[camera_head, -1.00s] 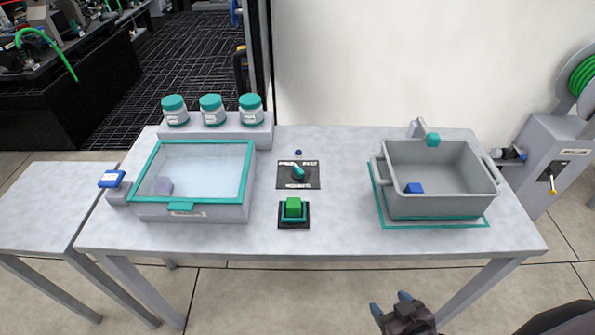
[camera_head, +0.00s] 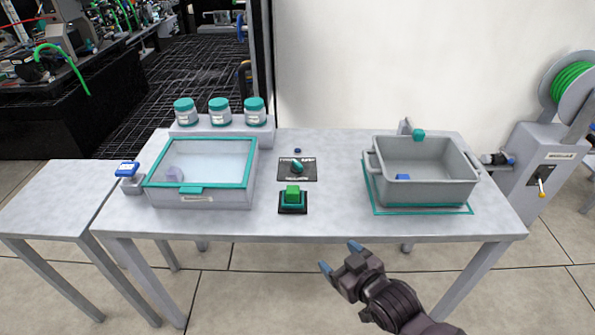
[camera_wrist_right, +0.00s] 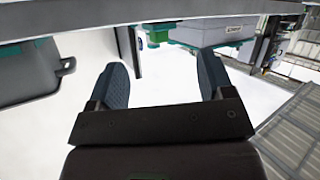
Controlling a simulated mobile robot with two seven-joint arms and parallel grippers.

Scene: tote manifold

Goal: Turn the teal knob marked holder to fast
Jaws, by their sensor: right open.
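The teal knob (camera_head: 297,166) sits on a dark marked plate (camera_head: 297,176) in the middle of the table. The plate's lettering is too small to read. My right gripper (camera_head: 340,259) is open and empty, in front of the table's front edge and well short of the knob. In the right wrist view the two fingers (camera_wrist_right: 163,85) are spread with nothing between them. My left gripper is not in view.
A green button (camera_head: 293,194) stands just in front of the knob plate. A glass-lidded box (camera_head: 190,190) is at left, with several jars (camera_head: 220,112) behind it. A grey tote (camera_head: 425,190) holding a blue block (camera_head: 403,177) is at right.

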